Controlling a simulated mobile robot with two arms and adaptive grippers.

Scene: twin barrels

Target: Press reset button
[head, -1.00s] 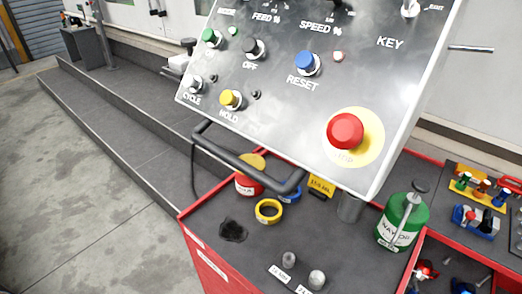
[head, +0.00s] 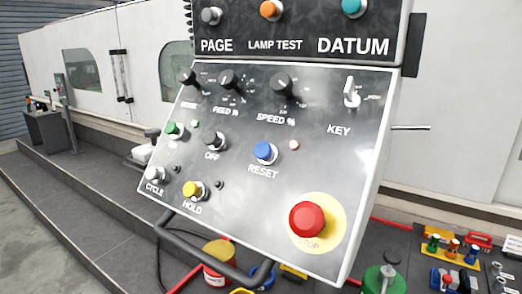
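The blue reset button (head: 265,152) sits near the middle of the tilted grey control panel (head: 250,215), above the printed word RESET. A small pale red lamp (head: 294,145) is just to its right. The red stop button (head: 307,219) on a yellow disc is below and to the right. The black OFF button (head: 216,141) is to its left, and the yellow HOLD button (head: 193,190) is lower left. Neither of my grippers shows in the head view, and nothing covers the reset button.
An upper panel holds PAGE, LAMP TEST (head: 271,9) and DATUM buttons. A black handle bar (head: 215,255) runs below the panel. A green can (head: 383,280) and coloured tools (head: 452,250) stand at lower right. Grey steps (head: 90,200) and open floor lie to the left.

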